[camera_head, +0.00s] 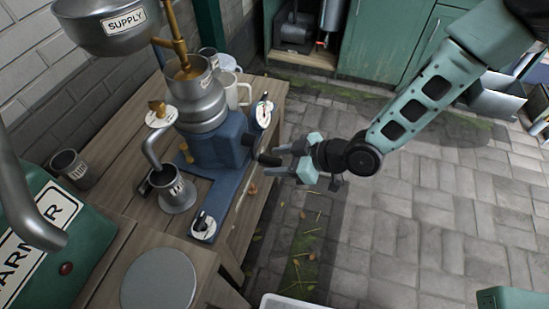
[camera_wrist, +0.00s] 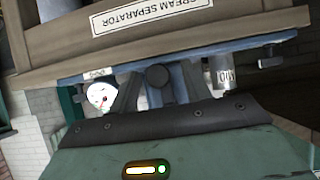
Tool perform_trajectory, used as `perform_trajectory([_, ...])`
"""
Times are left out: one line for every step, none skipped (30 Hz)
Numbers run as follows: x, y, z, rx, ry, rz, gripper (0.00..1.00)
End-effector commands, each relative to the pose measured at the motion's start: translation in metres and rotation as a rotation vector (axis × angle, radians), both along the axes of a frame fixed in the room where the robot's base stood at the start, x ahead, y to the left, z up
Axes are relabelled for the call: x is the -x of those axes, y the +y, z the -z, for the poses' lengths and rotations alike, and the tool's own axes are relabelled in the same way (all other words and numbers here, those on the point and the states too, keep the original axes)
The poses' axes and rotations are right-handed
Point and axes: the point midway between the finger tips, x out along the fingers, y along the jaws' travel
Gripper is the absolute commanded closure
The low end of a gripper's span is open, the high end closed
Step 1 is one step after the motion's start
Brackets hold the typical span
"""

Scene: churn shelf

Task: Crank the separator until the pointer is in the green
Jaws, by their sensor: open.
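The blue separator (camera_head: 222,150) stands on a wooden bench, with a metal bowl on top. Its dark crank handle (camera_head: 268,158) sticks out to the right. In the wrist view a dark round knob (camera_wrist: 158,76), apparently the handle's end, lies between my fingers. The white dial (camera_head: 264,114) is on the separator's right side and shows in the wrist view (camera_wrist: 101,96); its pointer is too small to read against any green zone. My gripper (camera_head: 284,161) is open at the handle, its fingers either side of it; I cannot tell whether they touch.
A metal cup (camera_head: 177,193) stands under the spout, and another cup (camera_head: 72,168) is farther left. Pale mugs (camera_head: 237,90) stand behind the separator. A supply bowl (camera_head: 108,28) hangs above. A green machine (camera_head: 50,245) is at left. The paved floor right of the bench is mostly clear.

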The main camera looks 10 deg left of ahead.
Motion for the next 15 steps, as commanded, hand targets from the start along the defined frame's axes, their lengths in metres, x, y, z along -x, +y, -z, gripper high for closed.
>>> perform_trajectory([0.000,-0.004,-0.004,0.001,0.000,0.000,0.52])
perform_trajectory([0.001,-0.006,-0.006,0.001,0.000,0.000,0.52])
perform_trajectory([0.001,-0.008,-0.007,0.001,0.001,0.001,0.52])
perform_trajectory([0.001,-0.010,-0.009,0.001,0.000,0.001,0.52])
perform_trajectory([0.001,-0.012,-0.010,0.001,0.000,0.001,0.52])
perform_trajectory([0.001,-0.015,-0.011,0.001,0.001,0.002,0.52])
perform_trajectory([0.001,-0.017,-0.013,0.001,0.000,0.001,0.52])
perform_trajectory([0.001,-0.019,-0.014,0.000,0.000,0.001,0.52])
perform_trajectory([0.002,-0.021,-0.015,0.000,-0.001,0.001,0.52])
perform_trajectory([0.002,-0.023,-0.017,0.000,-0.001,0.001,0.52])
perform_trajectory([0.002,-0.025,-0.018,0.000,-0.001,0.001,0.52])
perform_trajectory([0.002,-0.028,-0.019,0.000,-0.001,0.001,0.52])
perform_trajectory([0.002,-0.030,-0.021,0.000,0.000,0.001,0.52])
perform_trajectory([0.002,-0.032,-0.022,0.001,0.000,0.001,0.52])
perform_trajectory([0.003,-0.035,-0.023,0.001,0.000,0.001,0.52])
